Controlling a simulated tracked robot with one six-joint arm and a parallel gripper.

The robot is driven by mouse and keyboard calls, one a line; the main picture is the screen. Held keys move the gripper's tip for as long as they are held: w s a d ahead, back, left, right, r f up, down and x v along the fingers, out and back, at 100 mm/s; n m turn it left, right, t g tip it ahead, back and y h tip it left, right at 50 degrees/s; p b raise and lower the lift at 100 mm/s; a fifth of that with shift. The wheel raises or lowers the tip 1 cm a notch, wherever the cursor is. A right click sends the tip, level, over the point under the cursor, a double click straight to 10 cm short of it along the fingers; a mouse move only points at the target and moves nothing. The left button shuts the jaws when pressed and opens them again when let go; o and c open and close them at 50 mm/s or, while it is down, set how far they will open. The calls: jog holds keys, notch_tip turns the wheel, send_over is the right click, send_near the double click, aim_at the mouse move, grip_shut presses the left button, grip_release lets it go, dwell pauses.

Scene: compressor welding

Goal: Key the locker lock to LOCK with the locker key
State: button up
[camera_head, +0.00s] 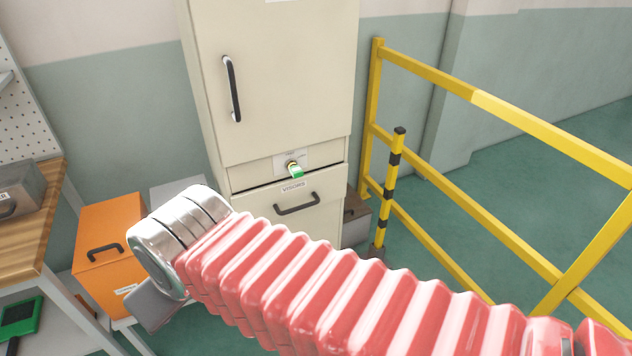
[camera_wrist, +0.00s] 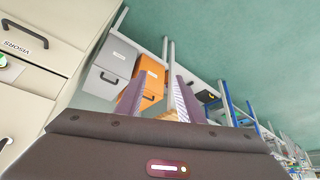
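The locker (camera_head: 275,90) is a tall cream cabinet in the head view. Its lock (camera_head: 291,164) sits on a small pale plate between the upper door and the VISORS drawer. The green-headed locker key (camera_head: 297,172) is at the lock, its head tilted toward the lower right. The plate's markings are too small to read. In the wrist view the key's green head (camera_wrist: 3,62) shows at the left edge. My gripper (camera_wrist: 159,88) is open and empty in the wrist view, away from the key, its fingers apart with an orange box behind them. In the head view my arm largely hides it.
The orange box (camera_head: 108,238) and a grey box (camera_head: 178,189) stand left of the locker. A wooden bench (camera_head: 40,225) is at the far left. A yellow railing (camera_head: 450,85) and a yellow-black post (camera_head: 388,195) stand right. Green floor lies open beyond the railing.

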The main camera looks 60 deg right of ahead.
jog(key=shift+o, duration=0.8)
jog(key=shift+w+d, duration=0.1)
jog(key=shift+d, duration=0.1)
jog(key=shift+o, duration=0.6)
jog(key=w+d+m+t+h, duration=0.1)
jog(key=w+d+m+h, duration=0.1)
jog(key=w+d, duration=0.4)
jog(key=d+h, duration=0.1)
jog(key=d, duration=0.4)
jog(key=shift+d+m, duration=0.3)
jog(key=shift+d, duration=0.1)
jog(key=w+d+m+t+h, duration=0.2)
jog(key=w+d+h, duration=0.1)
jog(key=d, duration=1.2)
jog(key=m+t+h, duration=0.1)
jog(key=m+t, duration=0.1)
jog(key=t, duration=0.1)
send_near(297, 170)
jog(key=v, duration=0.4)
jog(key=shift+s+r, duration=0.15)
jog(key=shift+x, duration=6.95)
jog(key=shift+a, duration=0.15)
jog(key=shift+c, duration=0.2)
